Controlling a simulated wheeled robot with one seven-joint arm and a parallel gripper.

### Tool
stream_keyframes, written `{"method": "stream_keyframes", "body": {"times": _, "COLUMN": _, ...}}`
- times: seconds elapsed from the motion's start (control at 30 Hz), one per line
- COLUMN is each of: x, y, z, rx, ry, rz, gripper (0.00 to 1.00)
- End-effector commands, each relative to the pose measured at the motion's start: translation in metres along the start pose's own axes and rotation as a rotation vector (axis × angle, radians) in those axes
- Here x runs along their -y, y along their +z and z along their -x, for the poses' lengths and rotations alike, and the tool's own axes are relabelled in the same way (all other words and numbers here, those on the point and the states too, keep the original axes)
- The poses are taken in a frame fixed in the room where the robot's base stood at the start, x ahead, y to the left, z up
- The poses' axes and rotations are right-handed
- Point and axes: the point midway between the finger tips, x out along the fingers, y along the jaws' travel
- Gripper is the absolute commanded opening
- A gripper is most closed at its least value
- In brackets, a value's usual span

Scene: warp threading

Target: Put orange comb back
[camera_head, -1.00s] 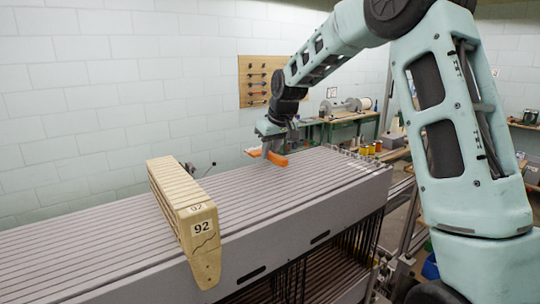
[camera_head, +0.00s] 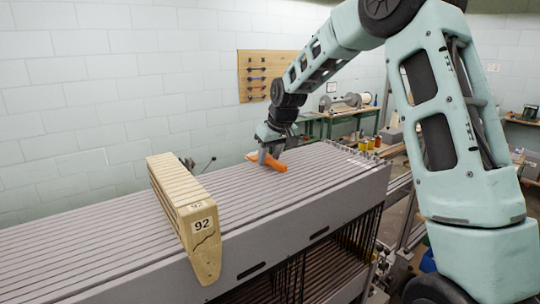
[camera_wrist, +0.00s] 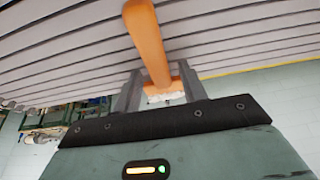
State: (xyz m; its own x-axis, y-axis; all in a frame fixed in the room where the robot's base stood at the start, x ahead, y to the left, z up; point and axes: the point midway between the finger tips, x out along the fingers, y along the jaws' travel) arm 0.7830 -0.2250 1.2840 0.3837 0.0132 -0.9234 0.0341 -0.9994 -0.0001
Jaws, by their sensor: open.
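The orange comb (camera_head: 278,166) shows at the far part of the slatted grey top, just below my gripper (camera_head: 266,158). In the wrist view the comb's long orange handle (camera_wrist: 147,42) points away over the grey slats, and its pale toothed end sits between the fingers of my gripper (camera_wrist: 160,74). The jaws are open, with a finger on each side of the comb. Whether either finger touches it, and whether the comb rests fully on the slats, I cannot tell.
The slatted grey top (camera_head: 325,172) runs across the view. A wooden block marked 92 (camera_head: 186,205) straddles it at centre left. A wooden tool board (camera_head: 264,72) hangs on the back wall. A green bench (camera_head: 345,116) with spools stands behind.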

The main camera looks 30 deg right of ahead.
Motion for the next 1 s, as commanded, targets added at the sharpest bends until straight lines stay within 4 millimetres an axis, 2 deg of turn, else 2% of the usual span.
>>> {"method": "stream_keyframes", "body": {"times": 0.17, "x": -0.001, "y": 0.0, "z": 0.022, "rx": -0.005, "ry": 0.003, "rz": 0.0, "gripper": 0.42}}
{"method": "stream_keyframes", "body": {"times": 0.4, "x": -0.001, "y": -0.001, "z": 0.073, "rx": -0.007, "ry": 0.003, "rz": 0.001, "gripper": 0.42}}
{"method": "stream_keyframes", "body": {"times": 0.6, "x": -0.001, "y": -0.001, "z": 0.106, "rx": -0.004, "ry": 0.002, "rz": -0.001, "gripper": 0.42}}
{"method": "stream_keyframes", "body": {"times": 0.8, "x": 0.0, "y": 0.0, "z": 0.12, "rx": -0.001, "ry": 0.001, "rz": 0.0, "gripper": 0.42}}
{"method": "stream_keyframes", "body": {"times": 1.0, "x": 0.0, "y": 0.0, "z": 0.121, "rx": 0.0, "ry": 0.0, "rz": 0.0, "gripper": 0.42}}
